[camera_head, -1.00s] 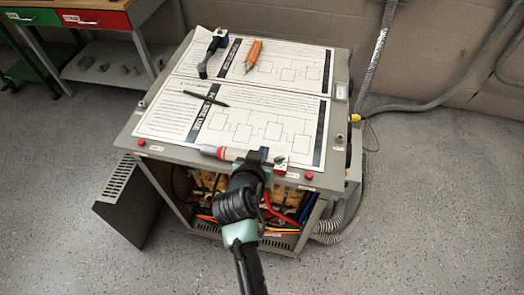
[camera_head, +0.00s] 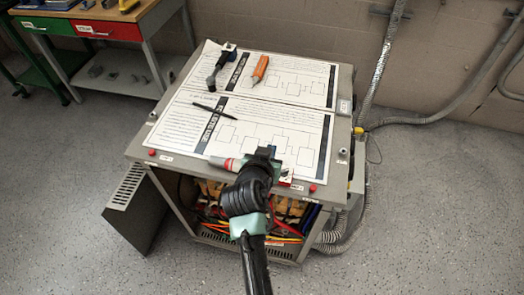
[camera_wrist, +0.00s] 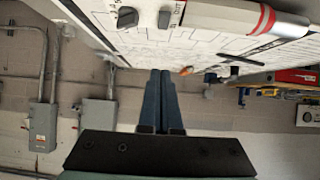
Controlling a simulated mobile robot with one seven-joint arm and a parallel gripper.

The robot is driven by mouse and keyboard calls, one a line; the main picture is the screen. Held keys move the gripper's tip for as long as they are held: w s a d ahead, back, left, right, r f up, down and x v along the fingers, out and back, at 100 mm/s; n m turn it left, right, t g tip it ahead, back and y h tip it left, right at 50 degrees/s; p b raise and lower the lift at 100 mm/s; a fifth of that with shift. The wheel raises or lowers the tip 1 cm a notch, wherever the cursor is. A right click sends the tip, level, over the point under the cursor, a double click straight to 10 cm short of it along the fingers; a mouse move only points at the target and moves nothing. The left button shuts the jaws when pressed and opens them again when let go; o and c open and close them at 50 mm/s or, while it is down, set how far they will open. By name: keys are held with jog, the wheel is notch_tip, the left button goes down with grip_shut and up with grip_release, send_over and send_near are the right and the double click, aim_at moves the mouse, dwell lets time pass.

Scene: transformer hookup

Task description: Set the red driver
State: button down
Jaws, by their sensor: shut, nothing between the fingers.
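The driver (camera_head: 228,164) with a red band and pale body lies at the front edge of the cabinet top in the head view. Its right part is hidden behind my gripper (camera_head: 264,153). In the wrist view a large white cylinder with a red ring (camera_wrist: 240,16), likely the same driver, crosses the top right. My gripper (camera_wrist: 165,74) is shut and empty, its fingers together below and left of that cylinder. I cannot tell the exact gap between them.
On the printed sheets of the cabinet (camera_head: 168,160) lie a black pen (camera_head: 215,111), an orange tool (camera_head: 260,69) and a black-and-blue tool (camera_head: 221,67). Red knobs (camera_head: 313,188) stand at the front edge. A workbench (camera_head: 140,26) is at the back left.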

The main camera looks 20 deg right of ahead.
jog(key=w+r+b+v, duration=0.1)
jog(key=r+v, duration=0.1)
jog(key=v, duration=0.8)
jog(key=shift+d, duration=0.35)
jog(key=shift+w, duration=0.1)
jog(key=shift+r, duration=0.1)
jog(key=w+a+r+n+t+y, duration=0.1)
jog(key=a+r+t, duration=0.15)
jog(key=r, duration=0.75)
jog(key=w+a+r+n+t+y, duration=0.15)
jog(key=r+t, duration=0.25)
jog(key=r, duration=0.5)
jog(key=w+a+r+n+t, duration=0.1)
jog(key=w+a+r+t, duration=0.15)
jog(key=r, duration=0.75)
jog(key=s+a+r+n+t+y, duration=0.1)
jog(key=s+a+r+t+y, duration=0.1)
jog(key=s+r, duration=0.4)
jog(key=s+a+r+n+t+y, duration=0.2)
jog(key=s+a+r+t, duration=0.2)
jog(key=r, duration=1.1)
jog(key=s+t, duration=0.3)
jog(key=shift+a+r, duration=0.2)
jog(key=shift+r, duration=0.15)
